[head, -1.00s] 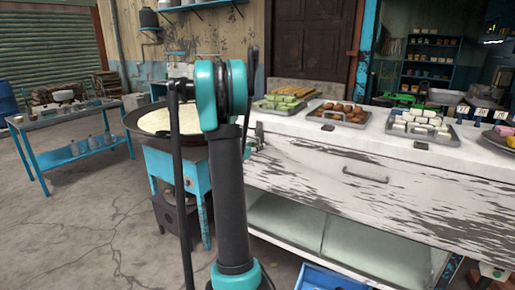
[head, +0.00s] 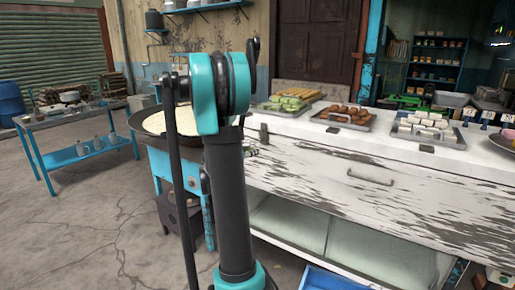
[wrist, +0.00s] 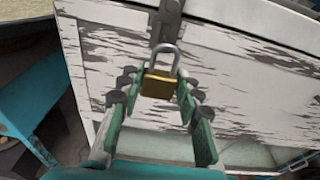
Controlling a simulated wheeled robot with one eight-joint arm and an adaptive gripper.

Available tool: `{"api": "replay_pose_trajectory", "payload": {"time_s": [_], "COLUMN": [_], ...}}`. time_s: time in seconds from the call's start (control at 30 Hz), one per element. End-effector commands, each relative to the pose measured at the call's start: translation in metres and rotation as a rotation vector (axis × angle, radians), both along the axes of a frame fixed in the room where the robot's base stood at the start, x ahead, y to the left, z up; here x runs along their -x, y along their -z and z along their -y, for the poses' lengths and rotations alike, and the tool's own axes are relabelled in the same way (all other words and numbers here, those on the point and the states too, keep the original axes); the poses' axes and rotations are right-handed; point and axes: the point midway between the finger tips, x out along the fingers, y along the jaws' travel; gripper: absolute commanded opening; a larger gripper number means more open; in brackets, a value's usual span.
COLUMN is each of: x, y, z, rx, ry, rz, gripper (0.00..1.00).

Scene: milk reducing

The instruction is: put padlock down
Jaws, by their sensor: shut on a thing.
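The padlock (wrist: 157,85), with a brass body and grey shackle, shows upright in the middle of the wrist view. My gripper (wrist: 160,88) is shut on it, with a green finger on each side of its body. A dark metal hasp (wrist: 165,25) on the white worn counter (wrist: 225,75) is just above the shackle. I cannot tell whether the shackle touches or passes through the hasp. In the head view, my arm hides most of the gripper and the padlock.
The white counter (head: 340,160) bears a tray of green sweets (head: 283,105), a tray of brown sweets (head: 342,115) and a tray of white sweets (head: 428,130). A wide pan (head: 152,122) on a blue stand is left of the counter. Open floor (head: 90,220) lies to the left.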

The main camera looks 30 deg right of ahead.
Motion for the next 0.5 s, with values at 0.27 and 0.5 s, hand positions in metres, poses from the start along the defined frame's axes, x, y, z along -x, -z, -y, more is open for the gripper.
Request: {"api": "replay_pose_trajectory", "payload": {"time_s": [0.27, 0.5], "x": [0.026, 0.037], "y": [0.0, -0.001], "z": [-0.065, -0.09], "rx": [0.0, 0.0], "ry": [-0.004, -0.001], "rz": [0.0, 0.0], "gripper": [0.02, 0.02]}}
